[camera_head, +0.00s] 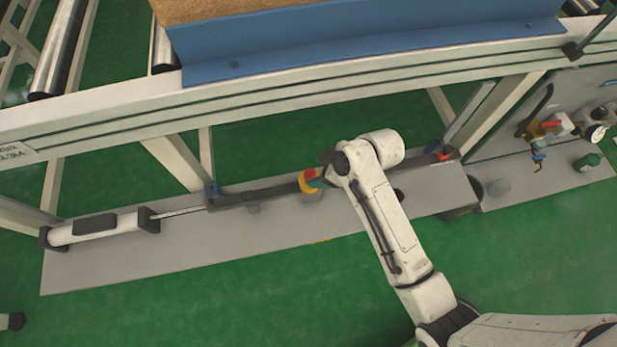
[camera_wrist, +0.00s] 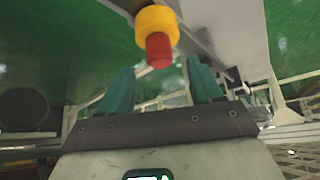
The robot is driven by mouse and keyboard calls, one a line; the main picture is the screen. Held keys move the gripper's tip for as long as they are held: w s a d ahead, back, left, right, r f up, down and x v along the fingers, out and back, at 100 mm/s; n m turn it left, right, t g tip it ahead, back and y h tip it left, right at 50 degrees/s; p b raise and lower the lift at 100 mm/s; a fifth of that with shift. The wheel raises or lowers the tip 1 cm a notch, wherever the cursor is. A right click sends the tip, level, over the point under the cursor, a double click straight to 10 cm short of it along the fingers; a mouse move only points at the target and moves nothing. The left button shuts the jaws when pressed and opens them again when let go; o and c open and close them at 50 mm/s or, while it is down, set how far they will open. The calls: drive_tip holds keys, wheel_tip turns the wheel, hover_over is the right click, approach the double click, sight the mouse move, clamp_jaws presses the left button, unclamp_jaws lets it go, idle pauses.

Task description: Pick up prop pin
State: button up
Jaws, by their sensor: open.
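A pin-like piece with a yellow collar and a red end, which I take as the prop pin (camera_wrist: 157,32), shows at the top middle of the wrist view. In the head view its yellow and red part (camera_head: 309,181) shows at the dark linkage, just left of my gripper (camera_head: 327,165). In the wrist view my gripper (camera_wrist: 160,68) has its two teal fingers spread apart, with the red end near the gap between them. The fingers do not visibly touch it. My wrist hides most of the fingers in the head view.
A white cylinder with a rod (camera_head: 100,228) lies on the grey base plate (camera_head: 150,265). A long white frame rail (camera_head: 300,85) runs above it, with a blue-edged bed (camera_head: 370,35) on top. Valves and a gauge (camera_head: 597,133) stand right. Green floor (camera_head: 250,305) is clear in front.

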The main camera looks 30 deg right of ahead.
drive_tip(key=b+x, duration=0.2)
drive_tip(key=x, duration=0.3)
drive_tip(key=shift+w, duration=0.1)
clamp_jaws()
idle(0.5)
wheel_tip(320, 180, up, 10)
drive_tip(key=p, duration=0.3)
drive_tip(key=shift+r+p, duration=0.1)
drive_tip(key=shift+p, duration=0.2)
wheel_tip(320, 180, up, 7)
drive_tip(key=p, duration=0.8)
hover_over(311, 174)
drive_tip(key=shift+w+a+r, duration=0.1)
drive_tip(key=shift+w+r, duration=0.1)
idle(0.7)
